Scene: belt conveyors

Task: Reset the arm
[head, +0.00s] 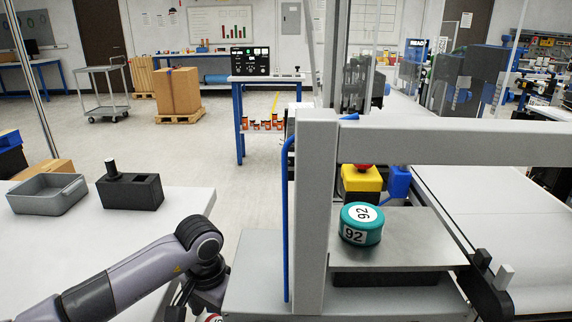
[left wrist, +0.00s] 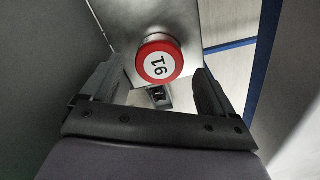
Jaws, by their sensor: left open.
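My left arm (head: 150,275) comes in from the left in the head view, with its wrist low beside the grey machine frame. In the left wrist view my left gripper (left wrist: 158,82) is open, its two fingers spread and nothing between them. A red round can (left wrist: 157,60) with a white numbered label sits on a grey metal surface (left wrist: 130,20) beyond the fingertips, apart from them. In the head view only a sliver of red and white shows at the bottom edge by the wrist. My right gripper is not in view.
A conveyor (head: 500,215) runs at right. A white table (head: 60,235) at left holds a grey bin (head: 47,195) and black box (head: 130,191).

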